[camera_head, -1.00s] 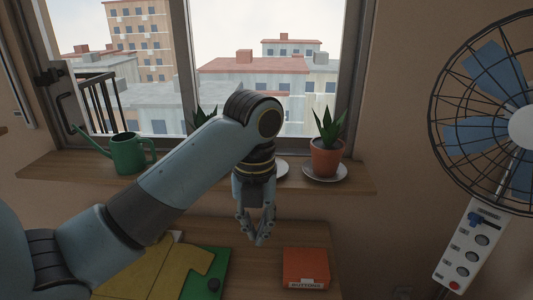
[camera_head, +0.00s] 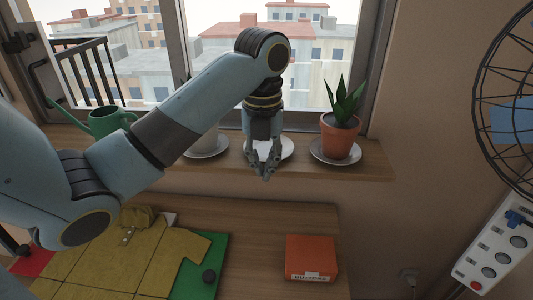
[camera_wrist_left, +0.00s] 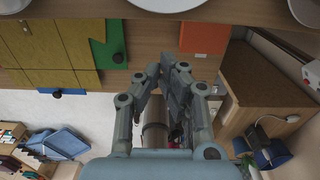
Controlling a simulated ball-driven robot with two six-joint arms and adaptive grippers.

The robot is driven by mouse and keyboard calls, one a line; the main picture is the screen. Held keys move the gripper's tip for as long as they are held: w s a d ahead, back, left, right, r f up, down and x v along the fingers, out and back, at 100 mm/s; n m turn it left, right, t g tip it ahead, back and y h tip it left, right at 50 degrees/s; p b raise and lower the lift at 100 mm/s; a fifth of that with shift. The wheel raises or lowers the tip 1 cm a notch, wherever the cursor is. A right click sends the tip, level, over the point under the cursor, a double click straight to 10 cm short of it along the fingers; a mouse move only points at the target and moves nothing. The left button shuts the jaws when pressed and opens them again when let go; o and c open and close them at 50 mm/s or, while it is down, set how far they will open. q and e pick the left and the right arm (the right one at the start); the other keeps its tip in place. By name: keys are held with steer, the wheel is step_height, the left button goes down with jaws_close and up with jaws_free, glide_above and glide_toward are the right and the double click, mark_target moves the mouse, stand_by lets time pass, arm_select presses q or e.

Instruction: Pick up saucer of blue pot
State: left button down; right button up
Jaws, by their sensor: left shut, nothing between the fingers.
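No blue pot shows clearly. The middle white saucer (camera_head: 287,150) lies on the window sill, partly hidden behind my left gripper (camera_head: 265,174); I cannot tell what stands on it. It also shows, cut off, at the top of the left wrist view (camera_wrist_left: 165,4). My left gripper points down in front of this saucer's near edge, fingertips together and empty; its fingers show in the wrist view too (camera_wrist_left: 161,66). A left saucer (camera_head: 206,151) sits partly behind my arm. A right saucer (camera_head: 336,158) carries a terracotta pot (camera_head: 339,139). My right gripper is out of view.
The sill (camera_head: 372,165) also holds a green watering can (camera_head: 108,122). Below, a wooden table (camera_head: 262,225) bears a folded yellow shirt (camera_head: 125,255), a green board (camera_head: 214,262) and an orange box (camera_head: 310,257). A fan (camera_head: 512,115) stands at the right.

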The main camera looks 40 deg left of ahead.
mark_target(266, 157)
arm_select(q)
steer(key=w+a, duration=0.2)
steer(key=w+a+p, duration=0.1)
steer(key=w+a, duration=0.1)
steer(key=w, duration=0.1)
steer(key=shift+w+a+r, duration=0.1)
steer(key=shift+a, duration=0.1)
steer(key=shift+w+a+f+p, duration=0.15)
steer(key=shift+f+p, duration=0.05)
steer(key=shift+p, duration=0.25)
steer(key=shift+f, duration=0.7)
